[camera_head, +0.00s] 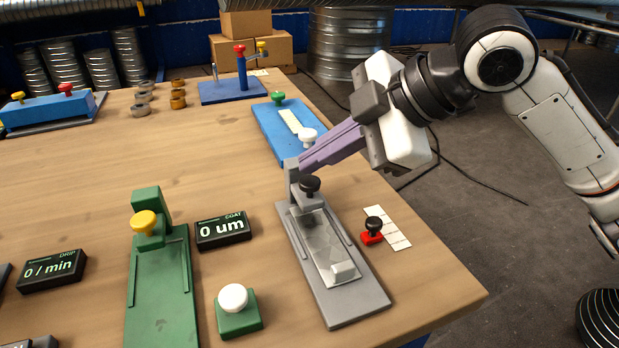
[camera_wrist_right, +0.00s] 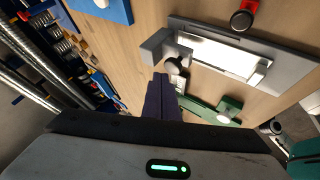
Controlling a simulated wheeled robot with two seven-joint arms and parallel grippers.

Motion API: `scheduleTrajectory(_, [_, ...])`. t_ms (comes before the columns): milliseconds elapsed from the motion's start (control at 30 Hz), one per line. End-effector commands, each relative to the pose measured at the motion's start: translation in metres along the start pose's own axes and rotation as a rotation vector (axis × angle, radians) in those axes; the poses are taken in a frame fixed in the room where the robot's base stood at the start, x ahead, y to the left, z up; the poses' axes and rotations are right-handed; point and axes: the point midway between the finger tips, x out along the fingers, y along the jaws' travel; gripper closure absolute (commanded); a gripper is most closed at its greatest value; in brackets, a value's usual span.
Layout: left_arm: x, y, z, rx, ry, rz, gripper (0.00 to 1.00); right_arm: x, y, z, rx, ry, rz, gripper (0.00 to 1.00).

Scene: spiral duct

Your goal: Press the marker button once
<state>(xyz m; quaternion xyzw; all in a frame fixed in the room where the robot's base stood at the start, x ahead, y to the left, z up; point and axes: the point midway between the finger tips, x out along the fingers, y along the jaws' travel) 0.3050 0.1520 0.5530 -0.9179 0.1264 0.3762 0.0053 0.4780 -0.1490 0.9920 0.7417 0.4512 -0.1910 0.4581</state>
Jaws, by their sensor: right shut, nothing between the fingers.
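No button in view carries a readable "marker" label. A small red block with a black knob (camera_head: 372,230) stands by a white ruled strip (camera_head: 388,228) at the table's right edge; it also shows in the right wrist view (camera_wrist_right: 243,16). A grey fixture (camera_head: 357,304) has a black knob (camera_head: 309,184) on its upright end and a pale plate (camera_head: 328,245) on its bed. My right gripper (camera_head: 303,164) is shut and empty, its purple fingers just above and behind that black knob; contact cannot be told. In the right wrist view its fingertips (camera_wrist_right: 160,80) point toward the knob (camera_wrist_right: 173,66). My left gripper is out of view.
A green fixture with a yellow knob (camera_head: 145,222), a "0 um" display (camera_head: 222,230) and a green block with a white button (camera_head: 234,299) stand left of the grey fixture. A blue fixture (camera_head: 271,128) stands behind. Bare wood lies at the table's middle left.

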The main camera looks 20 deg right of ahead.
Motion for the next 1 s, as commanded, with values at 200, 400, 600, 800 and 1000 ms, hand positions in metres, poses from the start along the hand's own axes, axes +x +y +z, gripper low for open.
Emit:
scheduleTrajectory(200, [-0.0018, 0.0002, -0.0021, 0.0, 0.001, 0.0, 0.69, 0.0044, -0.0031, 0.0036, 0.0, -0.001, 0.0, 1.0])
scheduleTrajectory(400, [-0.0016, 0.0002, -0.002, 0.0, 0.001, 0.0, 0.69, 0.0047, -0.0033, 0.0036, 0.0, 0.0, 0.001, 1.0])
scheduleTrajectory(600, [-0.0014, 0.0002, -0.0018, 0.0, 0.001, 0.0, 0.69, 0.0052, -0.0038, 0.0039, 0.0, 0.0, 0.0, 1.0])
scheduleTrajectory(800, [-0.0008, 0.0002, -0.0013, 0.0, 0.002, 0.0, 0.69, 0.0069, -0.0051, 0.0052, 0.0, -0.001, 0.0, 1.0])
scheduleTrajectory(1000, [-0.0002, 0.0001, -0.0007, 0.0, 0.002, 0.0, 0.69, 0.0086, -0.0064, 0.0065, 0.0, -0.001, -0.001, 1.0])
